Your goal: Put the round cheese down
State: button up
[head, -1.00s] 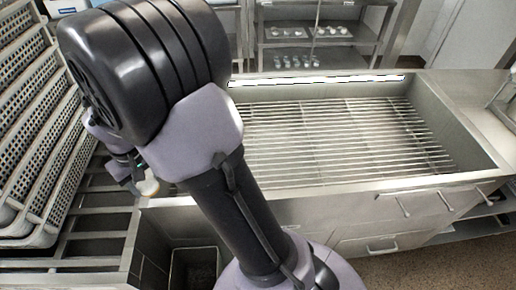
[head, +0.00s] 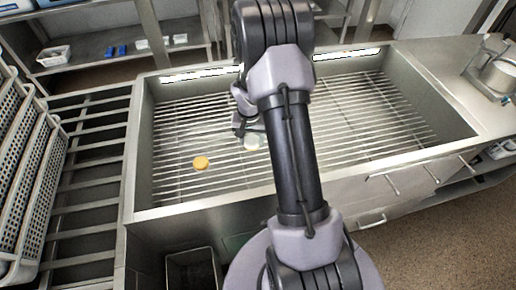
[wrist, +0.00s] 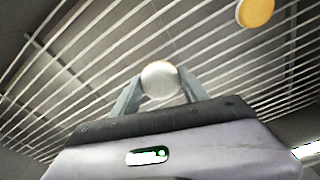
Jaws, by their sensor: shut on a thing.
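The round cheese (head: 251,142) is a pale, whitish round piece at my gripper, over the wire rack of the metal basin. In the wrist view the cheese (wrist: 158,79) sits between the two grey fingers of my gripper (wrist: 158,88), which is shut on it. The rack bars pass behind it; whether it touches them I cannot tell. In the head view my arm hides part of the gripper and of the rack.
An orange-yellow disc (head: 201,162) lies on the rack (head: 180,125), left of the held cheese; it also shows in the wrist view (wrist: 255,12). The basin has raised metal walls. Perforated baskets (head: 30,180) stand at far left beside a slatted rack (head: 90,160). Much of the wire rack is clear.

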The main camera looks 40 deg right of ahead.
aim_at(252, 158)
notch_tip(252, 158, down, 8)
jog(key=shift+r+b, duration=0.1)
jog(key=shift+b, duration=1.1)
jog(key=shift+f, duration=0.25)
jog(key=o, duration=1.6)
jog(key=shift+c, duration=0.2)
